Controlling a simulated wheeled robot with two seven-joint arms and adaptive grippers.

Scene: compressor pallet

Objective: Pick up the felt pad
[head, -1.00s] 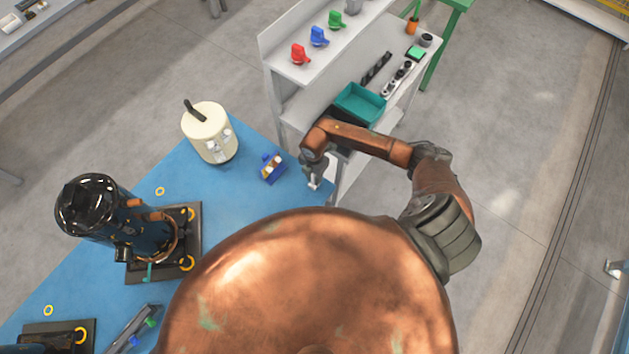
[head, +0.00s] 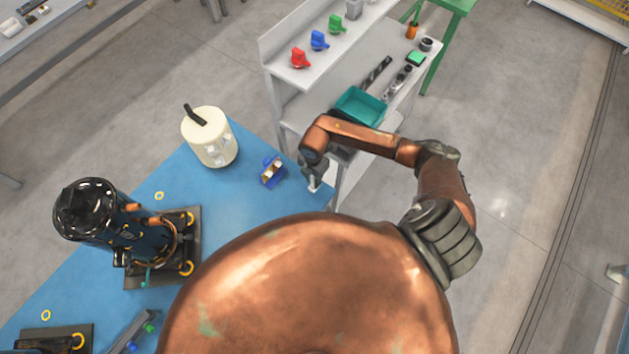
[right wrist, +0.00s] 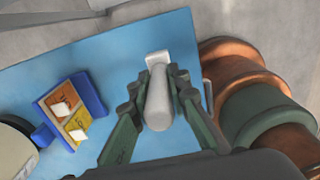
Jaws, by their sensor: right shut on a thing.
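My right gripper (right wrist: 155,82) is shut on a pale grey-white piece (right wrist: 158,103) with a rounded body and a flat white end, which I take to be the felt pad. Its fingers lie along both sides of the piece, and the flat end sticks out past the tips. In the head view the right gripper (head: 312,176) points down at the right corner of the blue table, with a bit of white at its tips. I cannot tell whether the piece touches the table. My left gripper is not in view.
A blue box (head: 268,183) with pale pieces lies left of the gripper; a cream canister (head: 208,150) stands beyond it. A dark compressor (head: 130,235) stands at the left. A grey shelf (head: 292,95) with a teal bin (head: 358,108) stands close behind my right arm.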

